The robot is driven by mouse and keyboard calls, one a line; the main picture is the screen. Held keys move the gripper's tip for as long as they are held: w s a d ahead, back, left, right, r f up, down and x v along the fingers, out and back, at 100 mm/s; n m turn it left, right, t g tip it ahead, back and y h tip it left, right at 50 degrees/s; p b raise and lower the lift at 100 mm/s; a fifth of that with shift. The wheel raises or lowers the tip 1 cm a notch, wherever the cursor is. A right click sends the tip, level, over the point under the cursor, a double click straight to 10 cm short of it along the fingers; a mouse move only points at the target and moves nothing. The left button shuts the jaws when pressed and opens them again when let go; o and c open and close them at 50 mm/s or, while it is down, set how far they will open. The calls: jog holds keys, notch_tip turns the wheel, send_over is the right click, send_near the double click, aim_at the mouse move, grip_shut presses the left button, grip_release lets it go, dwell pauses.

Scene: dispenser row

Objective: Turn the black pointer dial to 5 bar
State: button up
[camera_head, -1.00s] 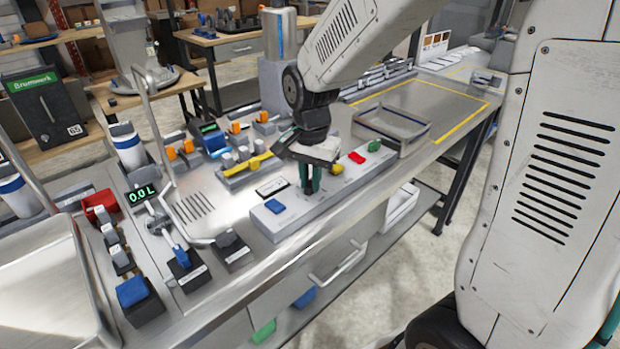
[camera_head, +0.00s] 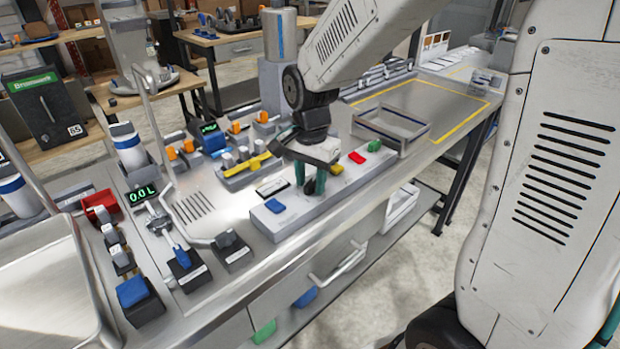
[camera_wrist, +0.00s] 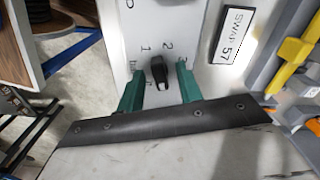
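The black pointer dial (camera_wrist: 158,70) shows in the wrist view on a pale panel, with the marks 1, 2 and 3 around it. My gripper (camera_wrist: 160,88) has its green fingers on either side of the dial, with a visible gap to each, so it is open around it. I cannot tell exactly which mark the pointer is at; the 5 mark is not visible. In the head view my gripper (camera_head: 310,183) is low over the pale control strip (camera_head: 335,193), and its fingers hide most of the dial.
A "SWAP 57" label (camera_wrist: 229,36) lies right of the dial. On the strip are a blue button (camera_head: 274,205), a yellow one (camera_head: 337,169), a red one (camera_head: 357,157) and a green one (camera_head: 375,145). An open metal tray (camera_head: 392,128) stands to the right.

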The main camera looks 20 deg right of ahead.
aim_at(311, 183)
notch_tip(311, 183, up, 8)
jog(key=shift+f, duration=0.1)
dwell(0.4)
dwell(0.5)
jog(key=shift+s+n, duration=0.1)
jog(key=shift+n, duration=0.4)
jog(key=s+d+r+n, duration=0.1)
jog(key=s+n, duration=0.4)
jog(key=s, duration=0.6)
jog(key=s+d+r+n+t, duration=0.1)
jog(key=s+n, duration=0.4)
jog(key=s, duration=0.6)
jog(key=shift+d+r, duration=0.6)
jog(key=shift+r, duration=0.25)
jog(key=shift+o, duration=0.2)
dwell(2.0)
